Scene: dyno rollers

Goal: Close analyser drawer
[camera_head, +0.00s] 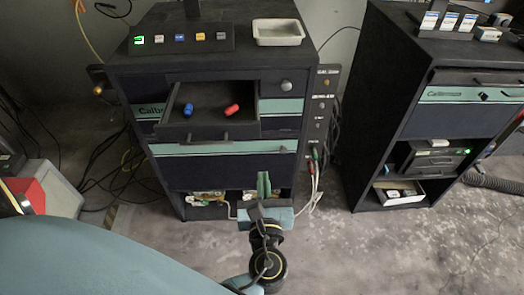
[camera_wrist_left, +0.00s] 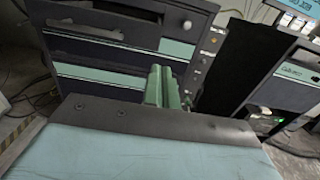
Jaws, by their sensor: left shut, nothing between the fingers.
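The analyser drawer (camera_head: 208,112) stands pulled out of the front of the dark cabinet with teal stripes. A blue piece (camera_head: 188,110) and a red piece (camera_head: 232,110) lie inside it. Its dark handle (camera_head: 198,138) is on the drawer front. My left gripper (camera_head: 263,178) has green fingers, shut and empty, below and to the right of the drawer front, apart from it. In the left wrist view, the shut fingers (camera_wrist_left: 160,80) point towards the cabinet, with the drawer front (camera_wrist_left: 95,20) at upper left. My right gripper is not in view.
A white tray (camera_head: 278,32) and a row of coloured buttons (camera_head: 180,38) sit on the cabinet top. A second dark cabinet (camera_head: 385,110) stands at right. Cables hang between the cabinets and lie at left. A red and grey box (camera_head: 48,190) is at left. Bare floor (camera_head: 350,250) lies in front.

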